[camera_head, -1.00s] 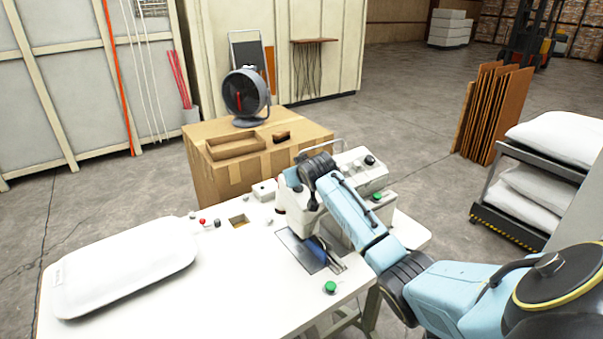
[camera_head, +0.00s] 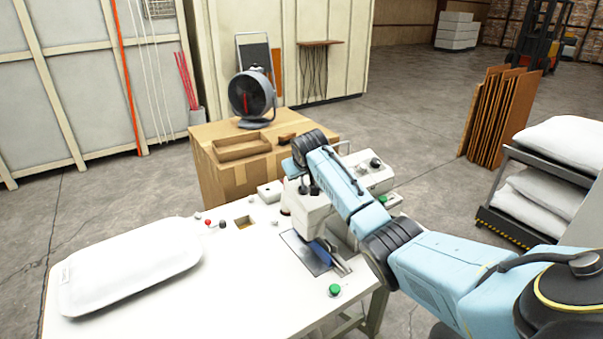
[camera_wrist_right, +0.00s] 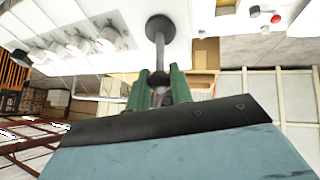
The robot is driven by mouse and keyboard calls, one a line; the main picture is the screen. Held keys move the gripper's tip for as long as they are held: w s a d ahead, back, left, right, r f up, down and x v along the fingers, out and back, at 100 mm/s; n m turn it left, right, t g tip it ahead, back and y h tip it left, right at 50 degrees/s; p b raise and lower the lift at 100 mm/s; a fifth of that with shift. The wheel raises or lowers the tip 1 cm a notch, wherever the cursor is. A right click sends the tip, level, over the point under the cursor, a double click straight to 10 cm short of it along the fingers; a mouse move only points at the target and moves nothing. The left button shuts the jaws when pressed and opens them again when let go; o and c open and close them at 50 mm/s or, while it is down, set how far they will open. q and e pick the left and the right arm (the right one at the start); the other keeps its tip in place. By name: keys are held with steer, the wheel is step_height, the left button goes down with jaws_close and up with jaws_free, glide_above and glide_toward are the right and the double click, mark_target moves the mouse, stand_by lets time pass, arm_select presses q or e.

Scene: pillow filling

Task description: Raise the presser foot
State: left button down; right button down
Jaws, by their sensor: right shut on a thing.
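The white sewing machine (camera_head: 370,176) stands on the white table. Its needle area is over a dark metal plate (camera_head: 305,250) with a blue part beside it. My right gripper (camera_wrist_right: 158,88) has its green fingers closed on the end of a grey lever rod (camera_wrist_right: 160,55), which comes out of a round dark base (camera_wrist_right: 160,24) on a white machine surface. In the head view my right arm comes in from the right over the machine, and its wrist covers the lever and most of the gripper. The presser foot cannot be made out. My left gripper is not in view.
A stuffed white pillow (camera_head: 130,268) lies on the table's left. A green button (camera_head: 335,290) sits near the front, and a red button (camera_head: 208,222) near the back. A cardboard box (camera_head: 225,180) with a fan (camera_head: 251,96) stands behind. A pillow cart (camera_head: 550,195) is at right.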

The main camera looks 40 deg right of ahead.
steer(key=c, duration=1.3)
jaws_free()
steer(key=b+v, duration=0.1)
steer(key=v, duration=1.2)
steer(key=shift+b, duration=0.4)
steer(key=shift+s+r, duration=0.1)
